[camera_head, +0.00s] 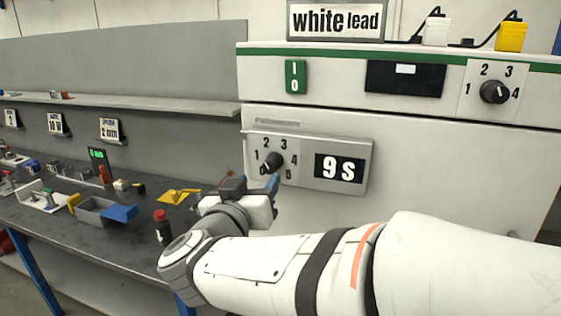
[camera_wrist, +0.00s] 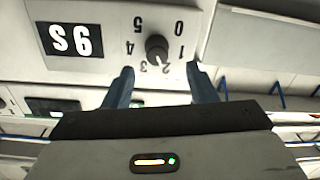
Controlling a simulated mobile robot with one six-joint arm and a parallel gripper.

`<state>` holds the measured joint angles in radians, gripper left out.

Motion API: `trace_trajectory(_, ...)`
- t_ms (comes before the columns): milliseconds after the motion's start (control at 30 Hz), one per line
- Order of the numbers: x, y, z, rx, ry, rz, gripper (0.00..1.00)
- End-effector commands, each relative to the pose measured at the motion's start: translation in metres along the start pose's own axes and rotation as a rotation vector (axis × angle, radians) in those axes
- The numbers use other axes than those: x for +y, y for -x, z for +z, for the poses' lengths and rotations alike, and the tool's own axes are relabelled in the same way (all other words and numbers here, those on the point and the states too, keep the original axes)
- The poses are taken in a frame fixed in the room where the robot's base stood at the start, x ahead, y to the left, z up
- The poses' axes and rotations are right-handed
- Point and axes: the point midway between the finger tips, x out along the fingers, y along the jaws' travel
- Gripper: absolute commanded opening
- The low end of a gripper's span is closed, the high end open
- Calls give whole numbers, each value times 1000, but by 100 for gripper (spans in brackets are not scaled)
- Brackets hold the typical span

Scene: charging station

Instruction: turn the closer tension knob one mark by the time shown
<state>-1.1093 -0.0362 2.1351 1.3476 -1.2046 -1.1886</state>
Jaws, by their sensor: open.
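A dark round knob (camera_head: 274,160) sits on a grey panel (camera_head: 353,142) on the front of the white cabinet, inside a ring of numbers. A black display (camera_head: 339,168) right of it reads "9 s". In the wrist view the same knob (camera_wrist: 157,47) appears upside down, ringed by 0 to 5; its pointer seems to face the 2 and 3 side, but I cannot tell exactly. My gripper (camera_head: 270,184) is open and empty just in front of the knob. Its blue fingertips (camera_wrist: 160,66) are spread either side of the knob's line, apart from it.
A second knob (camera_head: 494,92) marked 1 to 4 and a dark screen (camera_head: 405,78) are higher on the cabinet. A "white lead" sign (camera_head: 335,20) stands on top. Left is a dark workbench (camera_head: 60,225) with a grey tray (camera_head: 98,211) and a red-topped item (camera_head: 161,226).

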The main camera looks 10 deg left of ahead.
Motion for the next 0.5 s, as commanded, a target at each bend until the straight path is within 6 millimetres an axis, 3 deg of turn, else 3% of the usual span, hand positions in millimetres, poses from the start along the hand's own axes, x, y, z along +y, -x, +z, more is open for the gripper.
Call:
trace_trajectory(167, 1, 1, -2, -7, 24, 42, 52)
trace_trajectory(500, 4, -52, -2, -8, 24, 45, 52)
